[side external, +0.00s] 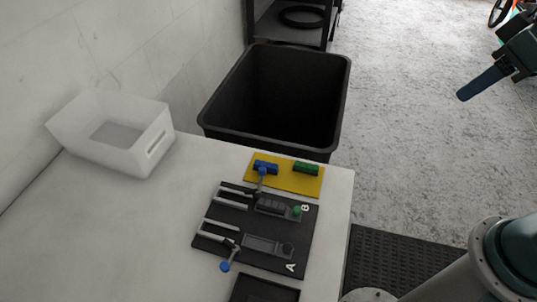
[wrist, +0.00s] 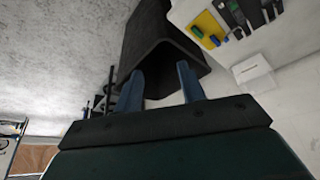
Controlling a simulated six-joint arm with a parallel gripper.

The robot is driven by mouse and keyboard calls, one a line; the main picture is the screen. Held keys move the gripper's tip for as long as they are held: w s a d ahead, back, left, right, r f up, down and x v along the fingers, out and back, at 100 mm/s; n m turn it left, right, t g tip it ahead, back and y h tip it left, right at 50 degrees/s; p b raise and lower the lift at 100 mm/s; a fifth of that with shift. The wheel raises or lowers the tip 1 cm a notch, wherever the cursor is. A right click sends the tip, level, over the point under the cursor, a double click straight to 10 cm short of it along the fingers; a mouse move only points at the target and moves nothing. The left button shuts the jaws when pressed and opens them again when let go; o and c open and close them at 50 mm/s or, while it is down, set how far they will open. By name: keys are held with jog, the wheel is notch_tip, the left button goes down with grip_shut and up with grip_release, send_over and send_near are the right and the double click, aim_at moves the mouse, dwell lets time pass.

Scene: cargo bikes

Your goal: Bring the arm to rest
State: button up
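My gripper (side external: 466,95) is at the upper right in the side view, raised over the floor and well clear of the table. In the wrist view its two blue fingers (wrist: 160,80) stand apart with nothing between them. It is open and empty. In the side view only one finger shape shows, as the other is hidden behind it or overlaps it.
The white table (side external: 110,235) carries a white bin (side external: 95,140), a yellow pad (side external: 285,182) with blue and green pieces, and a black fixture (side external: 228,217) marked A and B. A large black bin (side external: 268,132) stands behind. Open floor (side external: 410,130) lies right.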

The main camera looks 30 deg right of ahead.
jog(key=shift+m+t+h, duration=0.3)
jog(key=shift+m+t, duration=0.1)
jog(key=shift+m, duration=0.3)
jog(key=shift+s+d+f, duration=0.2)
jog(key=shift+s+d, duration=0.25)
jog(key=shift+s, duration=0.3)
jog(key=shift+s+d+f, duration=0.15)
jog(key=shift+s+d, duration=0.3)
jog(key=shift+s, duration=0.3)
jog(key=shift+s+d+f, duration=0.2)
jog(key=shift+s+d, duration=0.25)
jog(key=shift+s, duration=0.3)
